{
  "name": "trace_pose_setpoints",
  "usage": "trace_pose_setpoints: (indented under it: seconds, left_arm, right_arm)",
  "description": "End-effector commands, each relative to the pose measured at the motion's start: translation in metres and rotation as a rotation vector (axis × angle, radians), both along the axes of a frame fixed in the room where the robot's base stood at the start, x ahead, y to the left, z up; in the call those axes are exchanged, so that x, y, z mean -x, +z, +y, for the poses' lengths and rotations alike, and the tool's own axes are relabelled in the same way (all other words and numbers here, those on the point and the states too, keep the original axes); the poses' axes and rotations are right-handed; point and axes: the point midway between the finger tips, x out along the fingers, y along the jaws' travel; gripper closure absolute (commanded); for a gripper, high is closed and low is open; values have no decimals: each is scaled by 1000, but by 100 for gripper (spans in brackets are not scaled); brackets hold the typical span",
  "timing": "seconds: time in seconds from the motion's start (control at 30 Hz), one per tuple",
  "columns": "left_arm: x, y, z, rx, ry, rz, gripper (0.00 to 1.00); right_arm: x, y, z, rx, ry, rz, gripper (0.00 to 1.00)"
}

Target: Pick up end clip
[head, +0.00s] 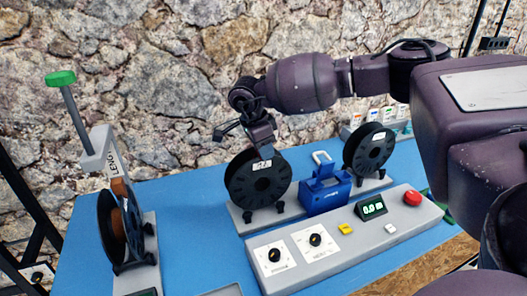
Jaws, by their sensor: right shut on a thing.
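My right gripper (262,143) reaches down from the right arm to the top of the left black spool (247,186), which stands upright on a grey base and has a white label. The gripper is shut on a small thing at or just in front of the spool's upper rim. I take it for the end clip, but it is too small and covered by the fingers to make out. I cannot tell whether it touches the spool. My left gripper is not in view.
A blue device (325,193) stands between that spool and another black spool (370,150). In front, a grey panel (300,272) has knobs, a display, a red button (412,198) and a small yellow piece (346,229). A spool on a stand (106,155) is left. Blue tabletop (195,225) between is clear.

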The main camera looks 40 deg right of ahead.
Motion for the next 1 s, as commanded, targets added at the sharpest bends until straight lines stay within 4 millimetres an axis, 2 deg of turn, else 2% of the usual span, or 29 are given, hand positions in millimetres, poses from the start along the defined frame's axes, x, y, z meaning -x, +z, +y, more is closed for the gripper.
trace_pose_setpoints:
  seconds: [0.6, 0.8, 1.0]
  left_arm:
    - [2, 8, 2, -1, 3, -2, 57]
    - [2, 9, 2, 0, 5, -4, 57]
    - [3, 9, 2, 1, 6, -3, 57]
  right_arm:
    - [0, 145, 0, -1, 0, -4, 95]
    - [0, 176, 0, 0, 0, -3, 95]
    - [0, 189, 0, 0, 1, -1, 95]
